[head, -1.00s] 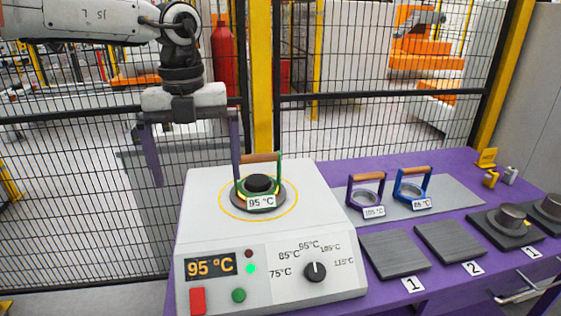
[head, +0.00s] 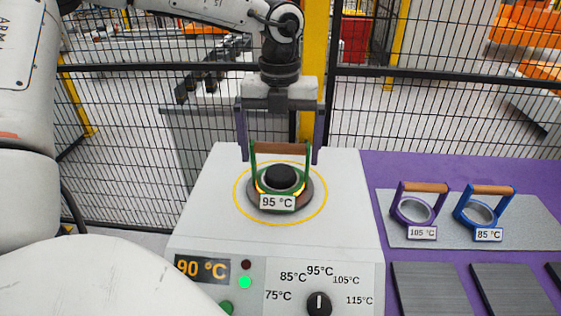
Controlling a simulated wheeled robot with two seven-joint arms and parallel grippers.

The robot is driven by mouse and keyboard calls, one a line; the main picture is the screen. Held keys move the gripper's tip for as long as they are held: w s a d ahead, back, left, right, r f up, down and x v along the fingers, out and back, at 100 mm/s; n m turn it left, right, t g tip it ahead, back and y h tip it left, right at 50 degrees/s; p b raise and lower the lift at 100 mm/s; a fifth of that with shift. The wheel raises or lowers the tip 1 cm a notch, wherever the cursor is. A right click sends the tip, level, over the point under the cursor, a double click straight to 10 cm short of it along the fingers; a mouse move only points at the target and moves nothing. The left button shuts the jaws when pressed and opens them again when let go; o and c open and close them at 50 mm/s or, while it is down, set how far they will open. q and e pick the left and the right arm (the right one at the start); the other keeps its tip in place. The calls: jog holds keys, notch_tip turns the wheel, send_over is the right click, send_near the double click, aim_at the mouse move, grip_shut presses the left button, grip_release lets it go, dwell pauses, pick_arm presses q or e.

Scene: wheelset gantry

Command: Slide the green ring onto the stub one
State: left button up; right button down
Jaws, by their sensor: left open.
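The green ring (head: 256,165) has a brown handle and a 95 °C tag. It sits around the dark core of the heater (head: 210,210), inside a yellow circle. My left gripper (head: 280,158) is open, pointing down, with one purple finger on each side of the ring's handle. Both fingers stand apart from the handle, and I cannot tell their exact depth relative to it. The stubs are outside the current view. My right gripper does not show.
A purple ring (head: 396,208) tagged 105 °C and a blue ring (head: 465,207) tagged 85 °C lie on a grey mat (head: 540,225) at right. Dark plates (head: 428,290) lie in front on the purple table (head: 450,168). A mesh fence (head: 430,110) stands behind.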

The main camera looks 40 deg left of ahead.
aim_at(280, 172)
pick_arm(q)
notch_tip(280, 172, down, 3)
jog(key=shift+w+f, duration=0.1)
jog(key=c, duration=1)
